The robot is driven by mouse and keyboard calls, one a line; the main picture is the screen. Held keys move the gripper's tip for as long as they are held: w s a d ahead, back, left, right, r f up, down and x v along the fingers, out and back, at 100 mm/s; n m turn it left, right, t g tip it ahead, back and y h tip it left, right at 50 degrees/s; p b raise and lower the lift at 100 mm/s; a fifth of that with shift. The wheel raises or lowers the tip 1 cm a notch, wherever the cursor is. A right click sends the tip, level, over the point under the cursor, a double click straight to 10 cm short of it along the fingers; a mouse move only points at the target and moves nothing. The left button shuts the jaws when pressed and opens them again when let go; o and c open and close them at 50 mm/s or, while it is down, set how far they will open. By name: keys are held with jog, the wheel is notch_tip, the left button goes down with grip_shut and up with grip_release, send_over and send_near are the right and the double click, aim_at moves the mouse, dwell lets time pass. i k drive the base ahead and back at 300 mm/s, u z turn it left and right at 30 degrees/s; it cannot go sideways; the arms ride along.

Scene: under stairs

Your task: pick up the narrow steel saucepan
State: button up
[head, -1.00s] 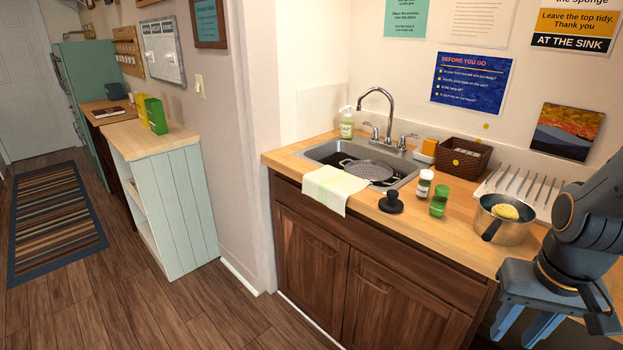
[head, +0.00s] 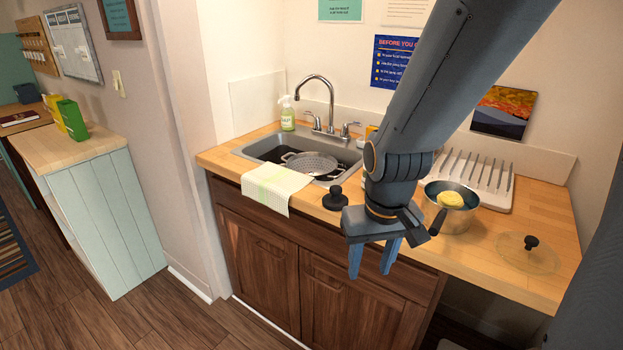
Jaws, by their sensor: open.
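The steel saucepan (head: 460,220) stands upright on the wooden counter, right of the sink. Its dark handle points toward the front left, and a yellow item (head: 451,200) lies in it. My gripper (head: 373,262) is open with its blue fingers pointing down. It hangs in front of the counter's front edge, left of the saucepan and apart from it. Nothing shows between the fingers. My gripper's dark body comes close to the handle in the picture, but I cannot tell the depth between them.
A clear lid (head: 528,252) with a black knob lies right of the saucepan, and a white dish rack (head: 497,190) stands behind it. A black knobbed object (head: 335,199) sits left of my gripper. The sink (head: 262,148) holds a colander (head: 311,164). A towel (head: 268,187) hangs over the edge.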

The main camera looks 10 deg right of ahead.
aim_at(439, 219)
jog(key=u, duration=0.2)
jog(key=k, duration=1.2)
jog(key=z, duration=1.05)
jog(key=i, duration=0.4)
